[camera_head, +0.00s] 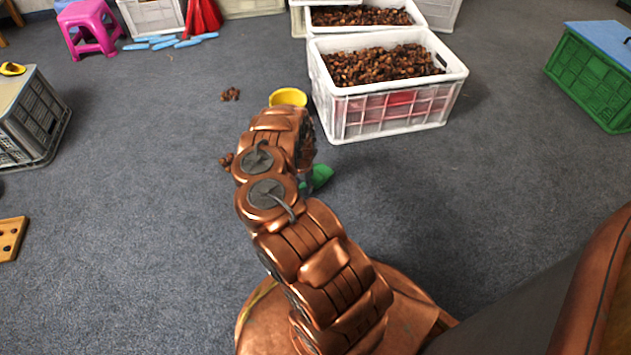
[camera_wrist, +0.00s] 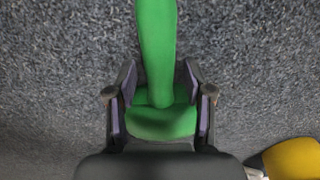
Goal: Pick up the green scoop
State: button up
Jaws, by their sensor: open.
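The green scoop (camera_wrist: 156,55) lies on the grey carpet, with its long narrow part running up the wrist view and its wider part low in the picture. My gripper (camera_wrist: 157,88) is open, with one finger on each side of the scoop. Narrow gaps seem to show beside the scoop, and I cannot tell whether either finger touches it. In the head view only a small part of the scoop (camera_head: 321,176) shows to the right of my arm, which hides the rest and most of the gripper.
A white crate of chestnuts (camera_head: 345,128) stands beyond the scoop, with another behind it. A yellow container (camera_head: 288,97) is just past my arm. Small chestnut piles (camera_head: 230,94) lie on the carpet. A green crate with a blue lid (camera_head: 590,75) is at right. Carpet at left is mostly clear.

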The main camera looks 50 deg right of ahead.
jog(key=shift+c, duration=0.3)
jog(key=shift+f, duration=0.1)
grip_shut()
dwell(0.4)
jog(key=shift+r+p, duration=0.6)
jog(key=shift+r, duration=0.15)
jog(key=shift+a+r+p, duration=0.25)
jog(key=shift+r+p, duration=0.25)
jog(key=shift+r, duration=0.15)
jog(key=shift+a+r+p, duration=0.25)
jog(key=shift+r+p, duration=0.25)
jog(key=shift+r, duration=0.1)
jog(key=a+p, duration=0.2)
jog(key=a, duration=0.2)
jog(key=s+a+p, duration=0.1)
jog(key=a+p, duration=0.1)
jog(key=a, duration=0.2)
jog(key=a+r+p, duration=0.1)
jog(key=a, duration=0.4)
jog(key=shift+s+a+r+p, duration=0.1)
jog(key=shift+s+p, duration=0.3)
jog(key=shift+s+a, duration=0.1)
jog(key=shift+a, duration=0.75)
